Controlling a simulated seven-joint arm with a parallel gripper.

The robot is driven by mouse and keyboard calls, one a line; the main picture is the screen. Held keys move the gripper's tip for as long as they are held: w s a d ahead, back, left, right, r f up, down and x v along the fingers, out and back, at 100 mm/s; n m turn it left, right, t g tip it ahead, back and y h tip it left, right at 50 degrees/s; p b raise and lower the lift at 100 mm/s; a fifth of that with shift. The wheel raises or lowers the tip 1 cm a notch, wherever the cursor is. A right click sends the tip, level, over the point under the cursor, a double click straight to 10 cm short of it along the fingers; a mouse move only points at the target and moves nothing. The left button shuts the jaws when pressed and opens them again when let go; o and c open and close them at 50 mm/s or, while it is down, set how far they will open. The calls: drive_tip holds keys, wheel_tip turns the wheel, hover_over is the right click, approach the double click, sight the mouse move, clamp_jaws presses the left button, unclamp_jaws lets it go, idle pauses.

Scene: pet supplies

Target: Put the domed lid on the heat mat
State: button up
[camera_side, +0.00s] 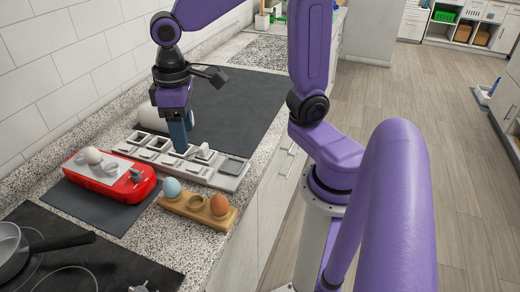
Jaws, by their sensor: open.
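My gripper (178,138) points down over a long light-grey tray (222,181) with several compartments, its fingertips close above the tray's middle. It is open, and I see nothing held in it. I cannot pick out a domed lid for certain; a small pale piece (204,153) sits on the tray just right of the fingers. A dark grey mat (90,208) lies flat under a red device, and a larger dark mat (240,108) lies behind the tray. I cannot tell which, if either, is the heat mat.
The red device (135,190) has a pale top with a white egg-shaped thing (93,156). A wooden holder (197,209) carries a blue egg (172,188) and a brown egg (219,205). A pan (12,250) stands at front left. A white cylinder (148,118) lies behind the gripper.

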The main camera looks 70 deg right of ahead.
drive_tip(key=s+d+f+n, duration=0.2)
drive_tip(key=s+n, duration=0.2)
drive_tip(key=s, duration=0.3)
drive_tip(key=s+d+f+n, duration=0.2)
drive_tip(key=s+n, duration=0.2)
drive_tip(key=s, duration=0.4)
drive_tip(key=shift+s+f, duration=0.2)
drive_tip(key=shift+s, duration=0.05)
